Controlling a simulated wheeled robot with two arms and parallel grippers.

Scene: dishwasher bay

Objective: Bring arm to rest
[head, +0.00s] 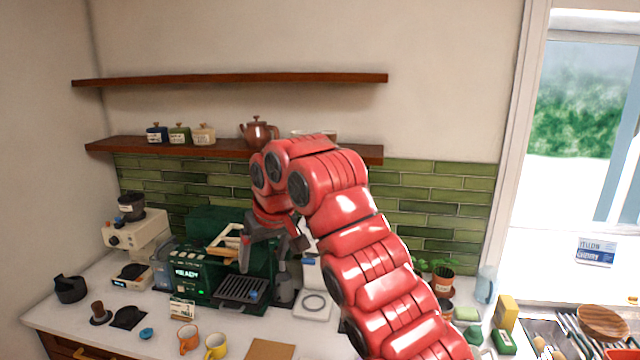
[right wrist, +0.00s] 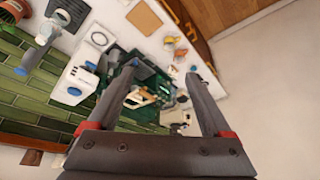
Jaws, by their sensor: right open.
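My right arm (head: 362,250) is red and rises from the bottom edge of the head view. It bends over near the lower shelf, and its gripper hangs down in front of the green coffee machine (head: 200,272). My right gripper (head: 274,256) has its two grey fingers apart with nothing held between them. In the right wrist view the open fingers (right wrist: 160,78) frame the green machine and part of the counter some way off. My left gripper is in neither view.
Two wooden shelves (head: 230,79) run along the wall; a brown teapot (head: 258,133) stands on the lower one. The white counter (head: 85,318) holds a cream grinder (head: 135,235), an orange cup (head: 188,340), a yellow cup (head: 215,346) and a potted plant (head: 442,278). A window (head: 585,130) is at right.

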